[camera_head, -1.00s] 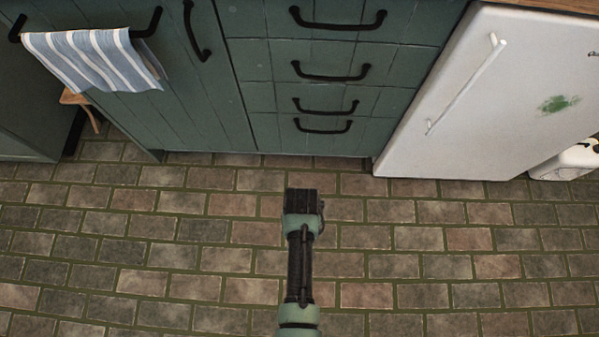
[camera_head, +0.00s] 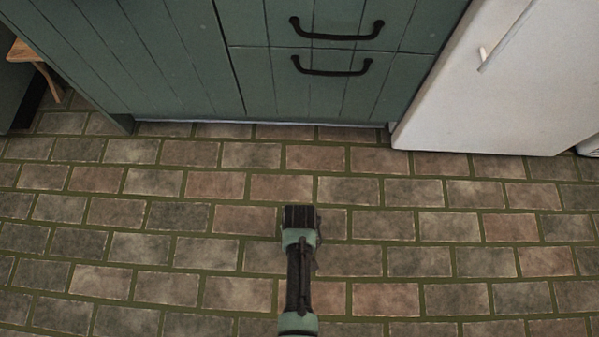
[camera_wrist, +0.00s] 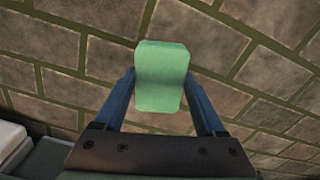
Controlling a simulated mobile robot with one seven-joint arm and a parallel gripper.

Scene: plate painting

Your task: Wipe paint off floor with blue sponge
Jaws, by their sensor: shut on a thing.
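My gripper (camera_wrist: 160,88) is shut on a block-shaped sponge (camera_wrist: 160,70), which looks pale green rather than blue in the wrist view. A blue finger lies on each side of it. In the head view my gripper (camera_head: 300,217) is over the brick-patterned floor (camera_head: 215,293), in front of the cabinets, and the sponge is hidden there. I cannot tell the sponge's height above the floor. I see no clear paint patch on the floor in either view; the lines between the bricks are greenish.
Green cabinets (camera_head: 180,70) with black handles stand ahead. A white fridge (camera_head: 440,110) stands at the right. Part of a wooden piece (camera_head: 38,60) shows at the far left. The floor around my gripper is clear.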

